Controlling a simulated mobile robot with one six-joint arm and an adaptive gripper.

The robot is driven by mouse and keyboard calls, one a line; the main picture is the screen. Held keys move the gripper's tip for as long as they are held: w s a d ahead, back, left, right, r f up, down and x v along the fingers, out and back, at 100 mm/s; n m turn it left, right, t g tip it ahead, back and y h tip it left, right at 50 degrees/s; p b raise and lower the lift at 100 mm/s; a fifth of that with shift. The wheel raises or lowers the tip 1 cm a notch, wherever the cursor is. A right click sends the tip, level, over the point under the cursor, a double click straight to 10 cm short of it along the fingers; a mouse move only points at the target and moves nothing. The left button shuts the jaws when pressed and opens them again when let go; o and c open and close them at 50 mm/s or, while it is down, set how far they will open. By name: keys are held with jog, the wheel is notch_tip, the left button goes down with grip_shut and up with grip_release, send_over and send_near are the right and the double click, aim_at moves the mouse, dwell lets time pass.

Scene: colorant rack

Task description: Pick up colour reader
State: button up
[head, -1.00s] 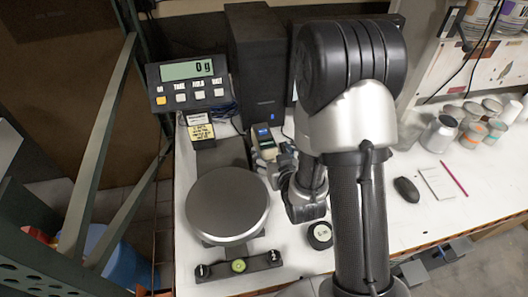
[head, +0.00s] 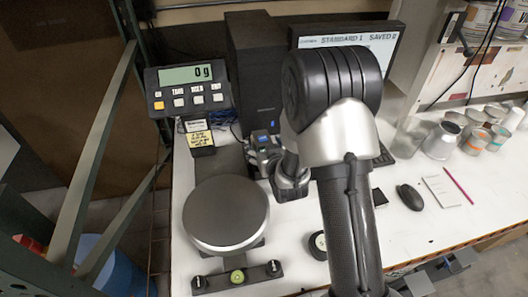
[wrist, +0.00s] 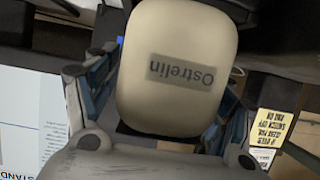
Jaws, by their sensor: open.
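The colour reader, a rounded cream device with the upside-down label "Ostrelin", fills the middle of the wrist view (wrist: 180,60). My gripper (wrist: 160,100) is open, with one blue-padded finger on each side of the device. I cannot tell whether the pads touch it. There the gripper and arm hide most of the reader.
A scale with a round grey plate (head: 226,212) stands close at the left, with its display (head: 188,87) reading 0 g behind. A black tower (head: 256,75) and a monitor (head: 350,40) stand behind. Several cups (head: 478,135) and a mouse (head: 410,197) are at the right.

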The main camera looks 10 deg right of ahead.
jog(key=shift+c, duration=0.4)
jog(key=shift+r, duration=0.1)
jog(key=c, duration=1.6)
notch_tip(320, 180, up, 19)
jog(key=p, duration=0.5)
jog(key=shift+t, duration=0.3)
jog(key=w+f+b, duration=0.1)
jog(key=f+b, duration=0.2)
jog(key=f, duration=0.3)
jog(key=w+f+b, duration=0.1)
jog(key=f+b, duration=0.3)
jog(key=f, duration=0.2)
jog(key=w+f+b, duration=0.1)
jog(key=f+b, duration=0.2)
jog(key=f, duration=0.4)
jog(key=shift+w+b, duration=0.15)
jog(key=shift+b, duration=0.2)
jog(key=shift+r, duration=0.1)
